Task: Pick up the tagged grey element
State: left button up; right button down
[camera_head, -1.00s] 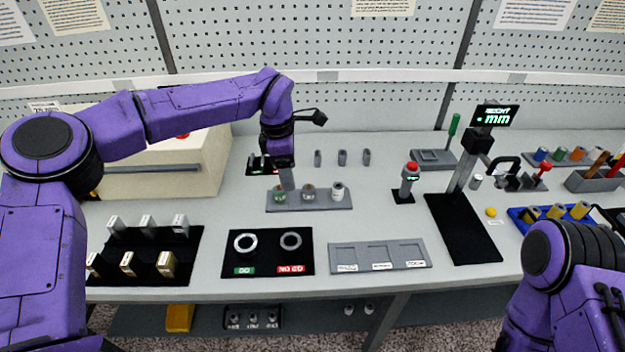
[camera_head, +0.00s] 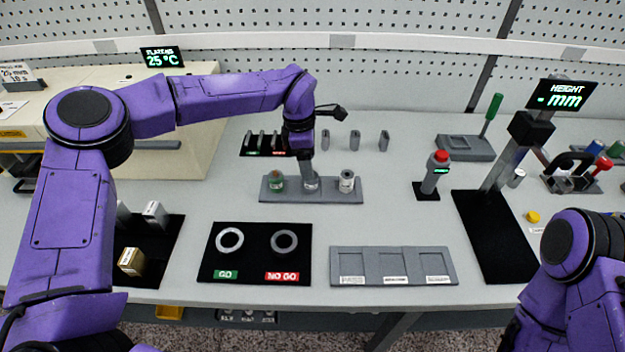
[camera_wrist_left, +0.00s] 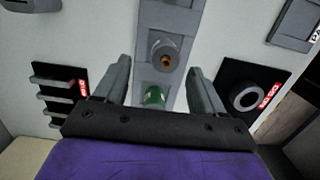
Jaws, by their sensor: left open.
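A grey tray (camera_head: 328,197) holds three short cylinders in a row: a green one (camera_head: 278,184), a grey one (camera_head: 312,182) in the middle and a pale one with a dark mark (camera_head: 346,182). My left gripper (camera_head: 308,166) points down just above the middle one and partly hides it. In the left wrist view, its open fingers (camera_wrist_left: 159,68) stand on either side of the grey cylinder (camera_wrist_left: 160,50), whose centre is brownish. The green cylinder (camera_wrist_left: 155,97) is nearer the palm. I cannot make out a tag on the grey one. My right gripper is out of view.
A black mat with two rings (camera_head: 256,253), marked GO and NO GO, and an empty three-part grey tray (camera_head: 393,266) lie in front. Several grey pieces (camera_head: 354,140) stand behind. A red-topped device (camera_head: 430,174) and a height gauge (camera_head: 516,150) stand to the right.

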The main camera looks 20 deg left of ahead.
aim_at(311, 182)
pick_arm(q)
jog(key=f, duration=0.2)
jog(key=f+p, duration=0.1)
jog(key=d+f+p, duration=0.1)
jog(key=f, duration=0.1)
jog(key=shift+s+f, duration=0.25)
jog(key=shift+f, duration=0.1)
jog(key=shift+w+f, duration=0.1)
jog(key=shift+f, duration=0.05)
jog(key=c, duration=1.2)
jog(key=shift+o, duration=0.2)
